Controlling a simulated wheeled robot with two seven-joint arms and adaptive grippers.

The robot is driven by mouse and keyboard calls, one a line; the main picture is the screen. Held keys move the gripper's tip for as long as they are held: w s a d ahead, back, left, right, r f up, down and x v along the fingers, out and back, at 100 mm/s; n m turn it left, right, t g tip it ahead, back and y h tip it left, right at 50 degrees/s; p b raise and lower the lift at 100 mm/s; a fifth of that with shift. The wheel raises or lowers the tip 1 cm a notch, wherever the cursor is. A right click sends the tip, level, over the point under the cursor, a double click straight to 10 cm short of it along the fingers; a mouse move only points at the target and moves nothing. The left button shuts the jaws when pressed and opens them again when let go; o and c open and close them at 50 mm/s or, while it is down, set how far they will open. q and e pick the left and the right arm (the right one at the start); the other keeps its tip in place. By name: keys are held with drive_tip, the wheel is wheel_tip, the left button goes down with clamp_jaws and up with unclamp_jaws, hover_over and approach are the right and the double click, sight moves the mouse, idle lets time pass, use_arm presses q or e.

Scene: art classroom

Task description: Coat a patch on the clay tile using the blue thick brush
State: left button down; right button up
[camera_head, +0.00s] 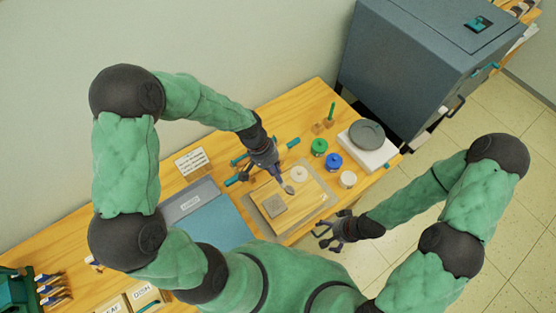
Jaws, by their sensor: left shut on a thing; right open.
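The grey square clay tile (274,207) lies on a pale wooden board (312,196) on the table. My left gripper (279,178) is above the board's back edge, shut on what looks like the brush. Only a small greyish tip (289,190) shows below the fingers, to the upper right of the tile and apart from it; the handle is mostly hidden and its colour is unclear. A blue jar (334,160) and a green jar (319,147) stand to the right behind the board. My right gripper (330,232) is open and empty at the table's front edge.
A white cup (348,179), a green-handled tool (331,113) in a wooden holder and a grey wheel (367,134) stand to the right. Teal rods (293,143) show beside my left gripper. A blue mat (208,219) lies left.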

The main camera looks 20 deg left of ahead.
use_arm(q)
drive_tip(key=shift+f+b, duration=1.85)
drive_tip(key=shift+f, duration=0.7)
